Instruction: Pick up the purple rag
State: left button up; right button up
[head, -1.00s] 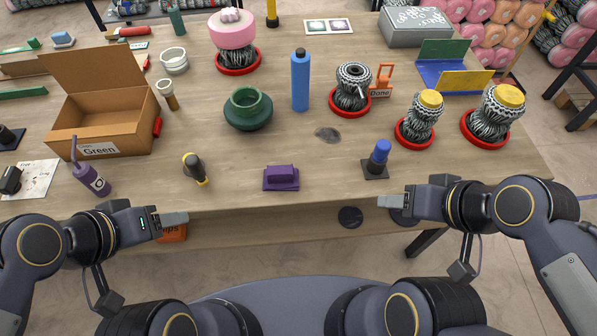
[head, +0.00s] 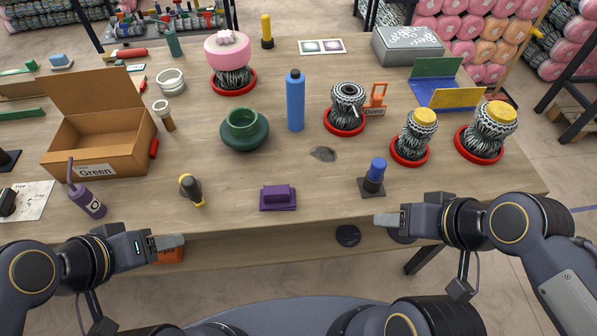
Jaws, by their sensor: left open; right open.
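The purple rag (head: 278,199) lies near the front edge of the table, about the middle. It looks like a flat purple base with a raised bar on top. My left gripper (head: 171,242) is at the table's front edge, to the left of the rag and nearer to me. My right gripper (head: 386,219) is at the front edge, to the right of the rag. Both grippers are open and empty, seen edge-on, and neither touches the rag.
A yellow-black tool (head: 190,190) lies left of the rag, and a blue-topped item (head: 374,178) stands right of it. A blue bottle (head: 295,103) and a green pot (head: 244,130) stand behind. The tabletop right around the rag is clear.

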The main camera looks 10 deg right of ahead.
aim_at(272, 198)
jog(key=l+u, duration=0.15)
jog(key=l, duration=1.25)
